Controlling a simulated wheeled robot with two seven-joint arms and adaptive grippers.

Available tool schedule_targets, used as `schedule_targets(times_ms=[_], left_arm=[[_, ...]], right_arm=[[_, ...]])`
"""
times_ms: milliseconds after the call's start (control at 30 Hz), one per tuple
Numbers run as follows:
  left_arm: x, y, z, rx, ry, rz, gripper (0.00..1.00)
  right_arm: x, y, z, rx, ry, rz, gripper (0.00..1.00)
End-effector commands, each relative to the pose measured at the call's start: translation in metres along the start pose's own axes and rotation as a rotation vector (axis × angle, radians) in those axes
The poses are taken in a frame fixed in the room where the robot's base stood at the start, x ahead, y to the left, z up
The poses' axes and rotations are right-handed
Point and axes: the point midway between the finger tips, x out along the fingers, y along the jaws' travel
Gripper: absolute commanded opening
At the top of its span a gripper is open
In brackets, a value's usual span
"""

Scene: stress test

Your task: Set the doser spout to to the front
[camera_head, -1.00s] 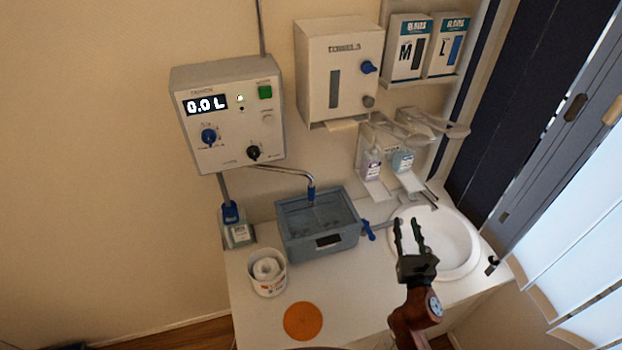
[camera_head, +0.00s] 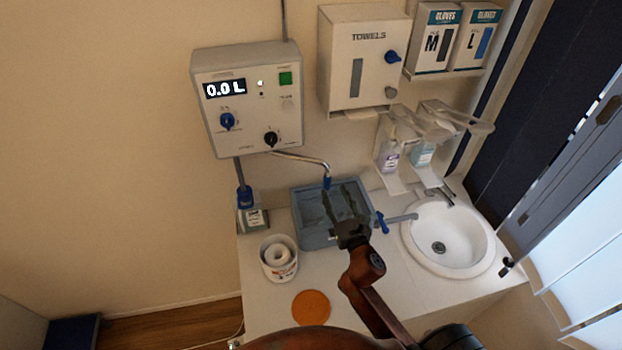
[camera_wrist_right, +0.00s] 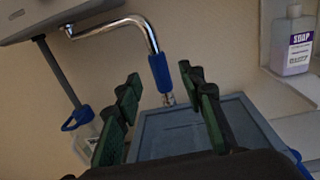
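The doser (camera_head: 247,97) is a grey wall box with a display reading 0.0 L. Its spout (camera_head: 303,160) is a bent chrome pipe with a blue sleeve at the tip. The spout runs right from under the box and its tip points down over the grey-blue basin (camera_head: 298,216). My right gripper (camera_head: 339,200) is open over the basin, just below the spout tip. In the right wrist view the spout's blue sleeve (camera_wrist_right: 159,72) lies beyond and between the open green fingers (camera_wrist_right: 158,115), apparently untouched. My left gripper is not in view.
A white tub (camera_head: 278,258), an orange disc (camera_head: 311,307) and a bottle (camera_head: 252,214) are on the counter. A blue-handled tap (camera_head: 382,222) sits between basin and sink (camera_head: 447,236). Soap dispensers (camera_head: 390,155) and a towel box (camera_head: 361,60) hang on the wall.

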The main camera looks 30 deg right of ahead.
Motion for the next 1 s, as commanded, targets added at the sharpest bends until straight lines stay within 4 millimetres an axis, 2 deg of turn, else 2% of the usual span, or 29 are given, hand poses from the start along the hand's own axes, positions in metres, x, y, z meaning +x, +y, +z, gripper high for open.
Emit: schedule_targets(times_ms=[33, 167, 300, 500, 867, 1000], left_arm=[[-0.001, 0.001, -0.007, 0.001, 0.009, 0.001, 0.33], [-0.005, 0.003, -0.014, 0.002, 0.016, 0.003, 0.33], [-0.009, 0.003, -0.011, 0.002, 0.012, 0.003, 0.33], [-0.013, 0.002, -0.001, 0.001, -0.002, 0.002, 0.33], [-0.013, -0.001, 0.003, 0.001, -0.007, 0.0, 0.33], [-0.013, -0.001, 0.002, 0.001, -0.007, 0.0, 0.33]], right_arm=[[0.005, 0.0, 0.002, 0.001, -0.001, 0.0, 0.37], [0.025, 0.001, 0.003, 0.002, -0.002, 0.0, 0.37], [0.048, 0.002, 0.003, 0.002, -0.003, 0.002, 0.37], [0.07, 0.003, 0.002, 0.001, -0.002, 0.003, 0.37], [0.075, 0.003, 0.001, 0.001, -0.001, 0.004, 0.37], [0.075, 0.003, 0.001, 0.001, -0.001, 0.004, 0.27]])
